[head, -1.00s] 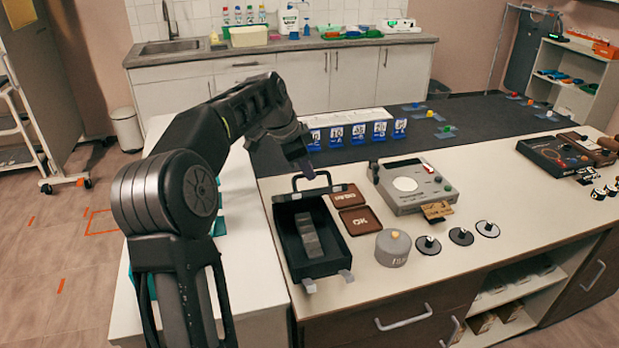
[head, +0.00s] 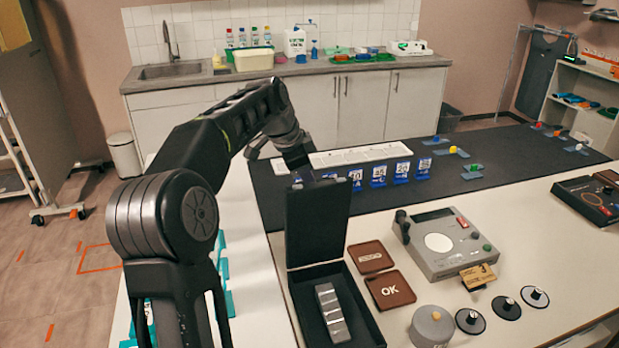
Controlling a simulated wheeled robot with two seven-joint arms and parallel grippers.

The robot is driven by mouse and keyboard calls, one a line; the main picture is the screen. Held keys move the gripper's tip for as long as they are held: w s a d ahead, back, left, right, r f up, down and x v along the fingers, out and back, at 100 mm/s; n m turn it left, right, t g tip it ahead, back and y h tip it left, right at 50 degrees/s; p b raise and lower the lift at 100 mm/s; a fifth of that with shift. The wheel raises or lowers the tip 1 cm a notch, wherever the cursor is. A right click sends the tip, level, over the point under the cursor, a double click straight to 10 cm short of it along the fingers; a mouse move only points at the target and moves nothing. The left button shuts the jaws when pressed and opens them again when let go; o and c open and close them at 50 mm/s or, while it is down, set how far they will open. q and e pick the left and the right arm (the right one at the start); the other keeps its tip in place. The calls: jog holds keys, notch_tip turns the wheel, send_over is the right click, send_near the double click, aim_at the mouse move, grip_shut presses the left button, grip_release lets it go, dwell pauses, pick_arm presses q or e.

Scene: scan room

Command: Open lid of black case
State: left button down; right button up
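The black case (head: 372,318) lies at the near left of the counter, its front cut off by the picture's bottom edge. Its lid (head: 317,228) stands about upright at the rear edge, with the dark inner face towards me. A silver stepped block (head: 333,312) lies inside the case. My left gripper (head: 304,178) points down at the lid's top edge, touching it or just behind it. Its fingertips are small, dark and partly hidden, so its opening and grip cannot be made out. My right gripper is not in view.
Two brown trays (head: 391,290), one marked OK, lie right of the case. A grey device (head: 446,248), a grey cylinder (head: 430,328) and black discs (head: 507,308) stand farther right. Blue numbered cards (head: 379,174) stand behind the lid on the dark mat (head: 520,150).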

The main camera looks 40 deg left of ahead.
pick_arm(q)
jog(key=shift+a+f, duration=0.25)
jog(key=shift+f, duration=0.1)
jog(key=c, duration=1.5)
grip_release()
jog(key=shift+w+r, duration=0.1)
jog(key=shift+r, duration=0.3)
